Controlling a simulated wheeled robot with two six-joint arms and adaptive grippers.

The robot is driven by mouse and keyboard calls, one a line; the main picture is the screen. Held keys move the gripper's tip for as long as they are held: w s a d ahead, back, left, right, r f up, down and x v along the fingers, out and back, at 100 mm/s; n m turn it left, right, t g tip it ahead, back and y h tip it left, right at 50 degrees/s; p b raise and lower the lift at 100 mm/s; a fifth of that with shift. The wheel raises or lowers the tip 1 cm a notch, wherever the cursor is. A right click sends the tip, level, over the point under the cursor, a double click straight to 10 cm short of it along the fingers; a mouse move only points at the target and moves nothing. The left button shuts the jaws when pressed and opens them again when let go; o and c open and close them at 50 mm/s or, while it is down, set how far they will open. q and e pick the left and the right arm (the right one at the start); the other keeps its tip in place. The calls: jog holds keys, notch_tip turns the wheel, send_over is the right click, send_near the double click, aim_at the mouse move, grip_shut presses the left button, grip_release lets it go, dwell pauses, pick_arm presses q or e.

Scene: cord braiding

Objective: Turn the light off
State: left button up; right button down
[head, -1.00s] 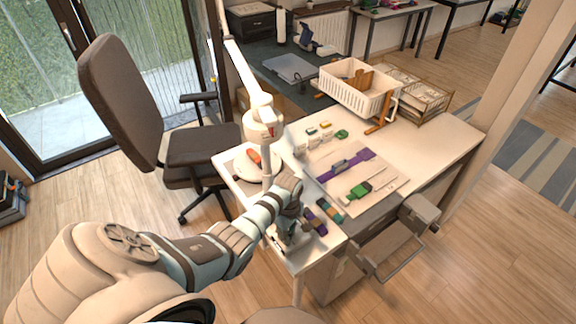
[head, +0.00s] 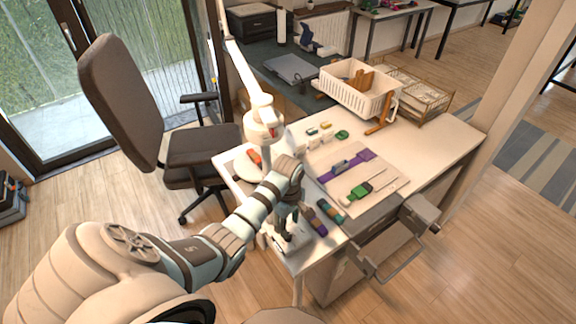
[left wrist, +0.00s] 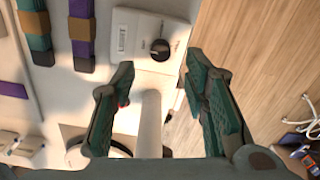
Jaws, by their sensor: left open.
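A white jointed lamp (head: 262,125) stands on the desk's left part, its arm rising up and left. Its round base (head: 246,166) is partly hidden by my arm. In the left wrist view a white box with printed labels (left wrist: 132,35) carries a black round knob (left wrist: 160,49). My left gripper (left wrist: 158,72) is open and empty, its fingertips just short of the knob, one on each side in the picture. A white post (left wrist: 151,125) shows between its fingers. In the head view my left gripper (head: 283,234) points down over the desk's near left corner. My right gripper is not in view.
Purple (left wrist: 82,30) and teal (left wrist: 37,30) cord bundles lie beside the box. A board (head: 388,190) with a purple strap and green-handled tool lies to the right. A white basket (head: 345,95) stands at the back. An office chair (head: 195,145) is left of the desk.

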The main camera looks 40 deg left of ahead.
pick_arm(q)
notch_tip(320, 180, up, 6)
jog(key=shift+f, duration=0.1)
jog(key=shift+s, duration=0.1)
dwell(0.3)
